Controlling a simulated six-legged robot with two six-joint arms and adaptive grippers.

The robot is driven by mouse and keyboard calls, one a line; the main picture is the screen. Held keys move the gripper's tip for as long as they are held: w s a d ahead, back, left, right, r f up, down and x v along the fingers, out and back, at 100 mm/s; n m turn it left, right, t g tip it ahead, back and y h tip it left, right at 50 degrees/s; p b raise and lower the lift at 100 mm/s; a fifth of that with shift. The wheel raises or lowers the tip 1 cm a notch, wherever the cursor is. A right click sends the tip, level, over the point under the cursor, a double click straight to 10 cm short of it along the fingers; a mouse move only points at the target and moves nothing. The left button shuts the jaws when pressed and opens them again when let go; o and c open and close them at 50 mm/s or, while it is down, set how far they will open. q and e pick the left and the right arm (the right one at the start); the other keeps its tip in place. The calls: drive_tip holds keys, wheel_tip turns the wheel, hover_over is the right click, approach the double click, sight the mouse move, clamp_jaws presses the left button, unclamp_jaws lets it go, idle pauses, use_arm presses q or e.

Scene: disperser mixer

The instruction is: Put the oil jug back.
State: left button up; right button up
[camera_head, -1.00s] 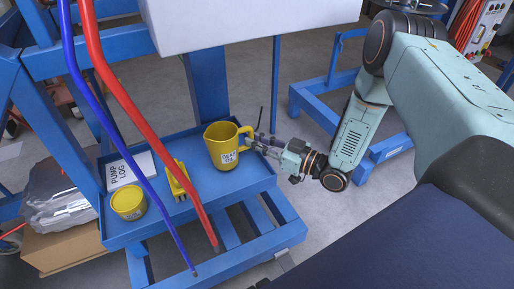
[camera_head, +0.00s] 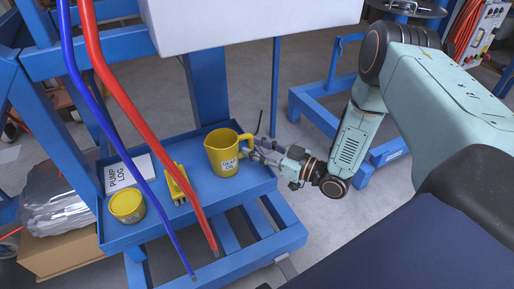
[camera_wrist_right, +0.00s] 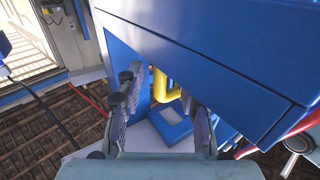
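The yellow oil jug (camera_head: 222,155), with a white label reading as oil, stands upright on the blue tray shelf (camera_head: 235,190), near its right end. Its handle points right, toward my right gripper (camera_head: 256,151). In the right wrist view the fingers of the right gripper (camera_wrist_right: 160,100) are spread apart. The jug's yellow handle (camera_wrist_right: 162,88) shows between and beyond them, and neither finger visibly presses on it. Much of the jug is hidden there by a blue panel. My left gripper is in neither view.
On the tray left of the jug are a yellow device (camera_head: 176,183), a white pump log (camera_head: 127,172) and a yellow tub (camera_head: 127,206). A red hose (camera_head: 140,120) and a blue hose (camera_head: 115,135) hang in front. A white box (camera_head: 255,22) overhangs the tray.

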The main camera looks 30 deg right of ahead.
drive_tip(key=shift+r, duration=0.25)
drive_tip(key=p+v, duration=0.4)
drive_tip(key=v, duration=0.8)
drive_tip(key=shift+f, duration=0.1)
idle(0.9)
